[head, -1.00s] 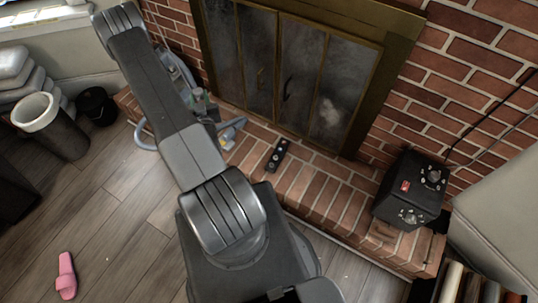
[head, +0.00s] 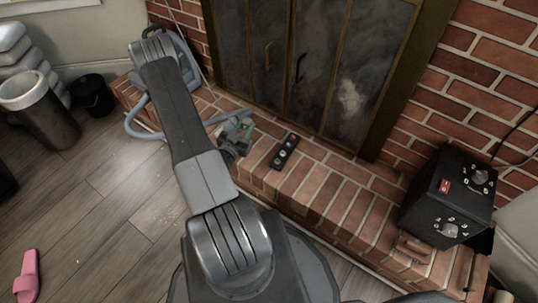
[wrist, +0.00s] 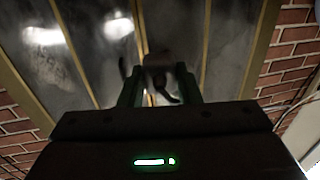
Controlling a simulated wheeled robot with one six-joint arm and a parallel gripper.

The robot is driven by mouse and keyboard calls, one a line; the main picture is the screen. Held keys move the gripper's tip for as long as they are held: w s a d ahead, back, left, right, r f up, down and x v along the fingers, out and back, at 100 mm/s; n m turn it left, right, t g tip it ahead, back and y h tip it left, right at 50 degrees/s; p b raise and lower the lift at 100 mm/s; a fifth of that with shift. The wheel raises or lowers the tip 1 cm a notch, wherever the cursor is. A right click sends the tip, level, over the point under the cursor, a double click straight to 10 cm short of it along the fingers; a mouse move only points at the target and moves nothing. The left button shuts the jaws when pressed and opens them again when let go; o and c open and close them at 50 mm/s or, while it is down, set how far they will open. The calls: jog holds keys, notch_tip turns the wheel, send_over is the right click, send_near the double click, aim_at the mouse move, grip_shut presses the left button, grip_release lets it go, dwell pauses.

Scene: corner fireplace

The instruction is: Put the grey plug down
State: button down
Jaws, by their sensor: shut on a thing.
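My gripper (wrist: 159,84) is shut on the grey plug (wrist: 157,66) in the wrist view. The plug is dark and blurred between the two fingers, with a short dark piece hanging at its lower right. In the head view my gripper (head: 236,134) is above or in front of the brick hearth, left of a black socket strip (head: 284,152). The plug is too small to make out there. I cannot tell whether it touches anything.
The brick hearth (head: 335,192) runs below the fireplace doors (head: 300,65). A black box (head: 447,198) with dials stands at its right end. A grey vacuum cleaner (head: 180,55) and its hose are at the left. Bare brick lies between strip and box.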

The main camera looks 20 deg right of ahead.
aim_at(254, 162)
jog(key=f+b, duration=0.3)
jog(key=f, duration=0.3)
jog(key=s+d+f+m+g+h+b, duration=0.1)
jog(key=f+b, duration=0.2)
jog(key=f, duration=0.3)
jog(key=d+f+m+g+h+b, duration=0.1)
jog(key=f+b, duration=0.2)
jog(key=f, duration=0.3)
jog(key=shift+s+f, duration=0.2)
jog(key=shift+s, duration=0.05)
jog(key=shift+f, duration=0.15)
jog(key=c, duration=1.5)
grip_release()
jog(key=o, duration=0.4)
jog(key=shift+o, duration=0.2)
